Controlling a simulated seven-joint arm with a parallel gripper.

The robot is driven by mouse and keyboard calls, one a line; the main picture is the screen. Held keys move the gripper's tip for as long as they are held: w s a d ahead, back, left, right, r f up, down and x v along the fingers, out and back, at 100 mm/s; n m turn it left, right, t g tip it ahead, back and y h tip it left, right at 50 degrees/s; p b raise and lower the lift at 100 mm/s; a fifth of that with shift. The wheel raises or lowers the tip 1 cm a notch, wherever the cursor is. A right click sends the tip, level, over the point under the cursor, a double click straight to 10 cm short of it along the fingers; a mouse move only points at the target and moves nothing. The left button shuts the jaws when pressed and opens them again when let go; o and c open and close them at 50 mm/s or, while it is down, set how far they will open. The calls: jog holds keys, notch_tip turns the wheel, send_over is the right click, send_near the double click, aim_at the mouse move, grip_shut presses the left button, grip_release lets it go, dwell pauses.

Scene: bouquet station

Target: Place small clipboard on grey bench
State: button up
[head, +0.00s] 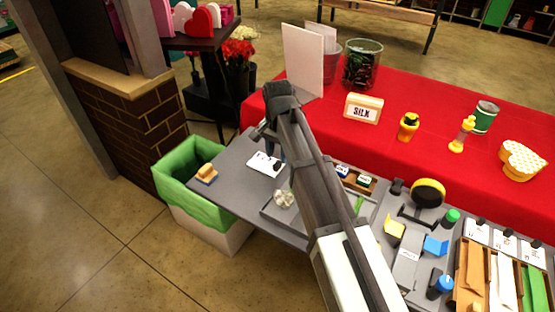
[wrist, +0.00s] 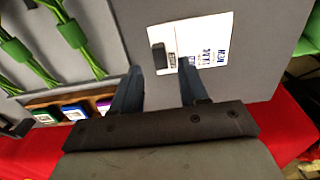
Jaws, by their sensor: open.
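The small clipboard, a white card with dark print and a dark clip (head: 265,163), lies flat on the grey bench (head: 232,178), near its left end. It also shows in the wrist view (wrist: 212,38), with its clip at its left edge. My gripper (wrist: 161,66) is open and empty, its two fingers pointing toward the clip edge of the card. One fingertip overlaps the card's lower edge in the picture; I cannot tell whether it touches. In the head view my arm hides most of the gripper, which is just behind the clipboard.
A sponge-like block (head: 206,171) sits at the bench's left edge, above a green-lined bin (head: 185,182). A wooden box with small labelled blocks (head: 354,179) stands right of my arm. Green stems (wrist: 72,34) lie on the wrist view's left. A red-covered table (head: 400,95) runs behind.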

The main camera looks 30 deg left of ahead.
notch_tip(320, 180, up, 8)
dwell(0.4)
